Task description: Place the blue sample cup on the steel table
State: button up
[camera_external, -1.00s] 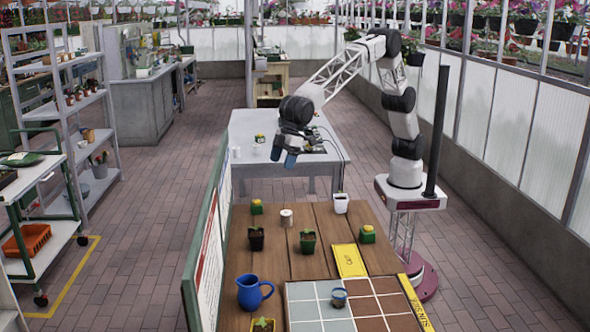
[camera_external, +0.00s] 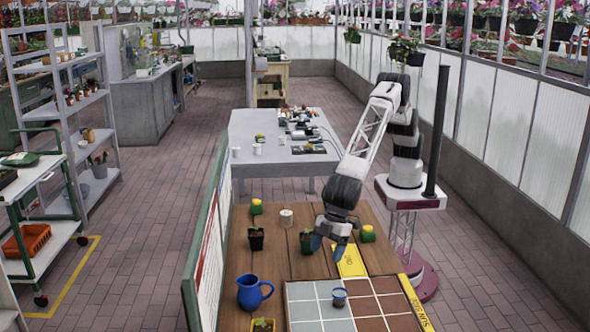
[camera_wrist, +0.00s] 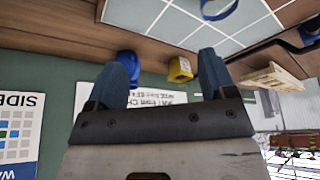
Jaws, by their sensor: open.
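The blue sample cup (camera_external: 339,297), small with a blue rim, stands on the tiled panel (camera_external: 304,312) of the wooden table. In the wrist view a blue curved band (camera_wrist: 222,8), likely its rim, is cut off by the top edge. My gripper (camera_external: 328,246) is open and empty, above the wooden table, higher than the cup and behind it. Its two blue fingers are spread in the wrist view (camera_wrist: 165,75). The steel table (camera_external: 245,130), grey, stands farther back, with white cups and dark devices on it.
A blue jug (camera_external: 252,292) and a yellow pot (camera_external: 263,325) stand left of the tiles. Seedling pots (camera_external: 307,242) and a white cup (camera_external: 286,218) stand behind. A yellow sign (camera_external: 350,262) lies near my gripper. A green-framed board (camera_external: 207,235) rises along the left edge.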

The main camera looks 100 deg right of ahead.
send_near(336, 303)
jog(key=shift+s+d+f+n, duration=0.15)
jog(key=shift+d+f+n, duration=0.2)
jog(key=shift+f, duration=0.25)
jog(key=shift+f, duration=0.1)
jog(key=shift+x, duration=1.25)
jog(key=shift+x, duration=2.55)
jog(key=c, duration=1.1)
jog(key=shift+o, duration=0.2)
